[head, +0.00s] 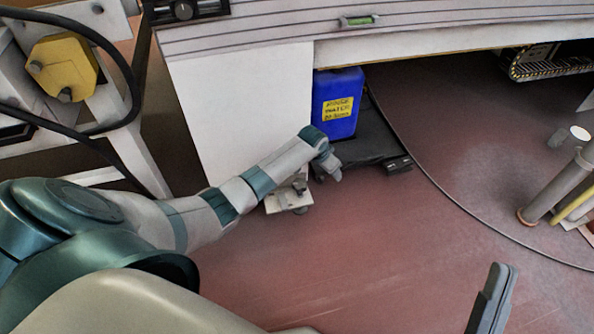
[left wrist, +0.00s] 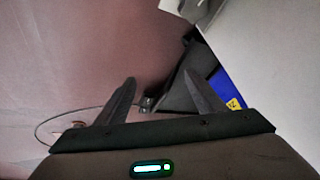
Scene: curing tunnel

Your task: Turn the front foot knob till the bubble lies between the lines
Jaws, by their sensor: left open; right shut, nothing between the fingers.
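A small level with a green vial (head: 358,21) sits on the ribbed top of the tunnel frame; the bubble and its lines are too small to read. Below the white panel, a foot with a pale plate (head: 288,200) shows partly behind my left arm. A pale metal part, probably of the foot, shows at the top of the left wrist view (left wrist: 188,8), beyond the fingertips. The knob itself is not clear. My left gripper (left wrist: 159,77) is open, with nothing between its fingers. My right gripper (head: 490,300) is shut and empty, far from the foot.
A blue canister (head: 338,100) with a yellow label stands on a black base (head: 368,145) beside the foot. A dark cable (head: 440,190) curves over the reddish floor. A pole (head: 555,190) stands at right. The middle floor is clear.

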